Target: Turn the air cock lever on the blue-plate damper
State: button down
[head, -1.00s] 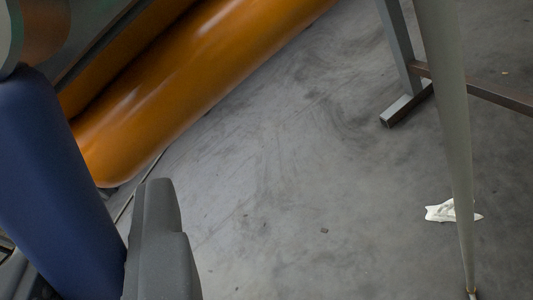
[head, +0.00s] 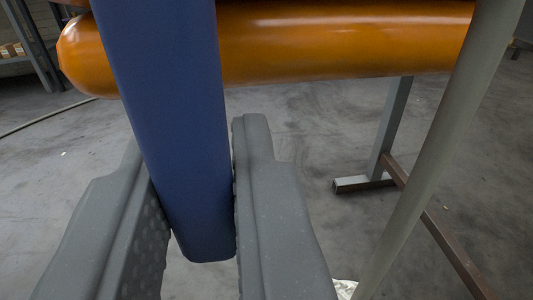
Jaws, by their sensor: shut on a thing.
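A long blue bar, apparently the lever (head: 170,90), comes down from the top of the head view and ends in a rounded tip low between the fingers. My gripper (head: 193,150) has one grey finger on each side of it and is shut on it. The right finger touches its right edge, and the left finger lies along its left edge. The lever's pivot and the blue plate are out of view.
Glossy orange tubes (head: 340,42) run across behind the lever. A slanted grey pole (head: 430,150) stands at the right, with a metal stand leg (head: 391,125) and brown crossbar (head: 430,222) behind it. Shelving (head: 35,50) is far left. Grey floor lies open between.

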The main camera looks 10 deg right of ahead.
jog(key=c, duration=1.3)
grip_release()
jog(key=shift+f, duration=0.1)
jog(key=shift+s, duration=0.2)
jog(key=shift+s, duration=0.85)
jog(key=s, duration=0.6)
jog(key=shift+a+p, duration=0.25)
jog(key=shift+p, duration=0.1)
